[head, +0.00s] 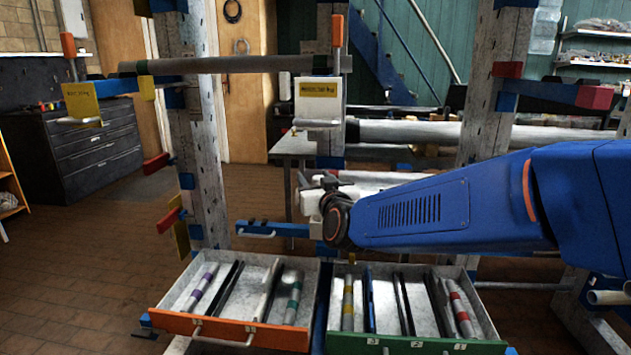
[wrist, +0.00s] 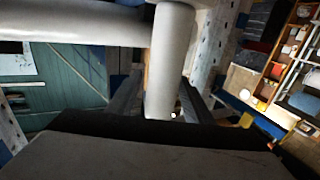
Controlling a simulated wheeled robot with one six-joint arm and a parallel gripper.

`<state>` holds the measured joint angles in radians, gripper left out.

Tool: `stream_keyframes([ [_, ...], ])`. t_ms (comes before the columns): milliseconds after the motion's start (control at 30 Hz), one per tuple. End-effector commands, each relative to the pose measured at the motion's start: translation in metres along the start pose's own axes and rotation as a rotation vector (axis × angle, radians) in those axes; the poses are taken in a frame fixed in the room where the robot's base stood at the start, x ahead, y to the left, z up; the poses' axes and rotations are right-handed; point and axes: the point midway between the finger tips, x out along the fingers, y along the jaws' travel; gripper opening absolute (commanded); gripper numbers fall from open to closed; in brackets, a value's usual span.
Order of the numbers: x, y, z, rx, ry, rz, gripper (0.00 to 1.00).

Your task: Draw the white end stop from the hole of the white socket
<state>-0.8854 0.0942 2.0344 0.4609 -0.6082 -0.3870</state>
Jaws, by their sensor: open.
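My gripper (head: 318,192) is in front of the middle post in the head view, small and partly hidden by my own wrist. In the wrist view my gripper (wrist: 160,102) is open, with a pale round bar (wrist: 170,60) between its two fingers. The bar looks like the white end stop, but I cannot tell for sure. I cannot tell whether the fingers touch it. A thicker pale cylinder (wrist: 70,22) runs across the top left of the wrist view. The white socket and its hole cannot be made out in either view.
An orange-fronted drawer (head: 240,333) and a green-fronted drawer (head: 410,345) stand open below, holding banded rods. A long grey pipe (head: 230,65) lies across the rack. A blue bracket (head: 270,229) sticks out left of my gripper. Brown floor (head: 80,260) is clear at left.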

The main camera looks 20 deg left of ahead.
Motion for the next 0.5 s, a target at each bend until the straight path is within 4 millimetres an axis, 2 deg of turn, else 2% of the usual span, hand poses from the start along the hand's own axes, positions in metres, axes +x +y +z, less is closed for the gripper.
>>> stream_keyframes([
  [33,-0.0001,0.0,0.0,0.0,0.0,0.0,0.46],
  [67,-0.0001,0.0,0.0,0.0,0.0,0.0,0.42],
  [233,-0.0002,0.0,-0.0001,0.0,0.0,0.0,0.01],
  [500,-0.0003,-0.0001,-0.0049,0.0,0.001,0.0,0.0],
])
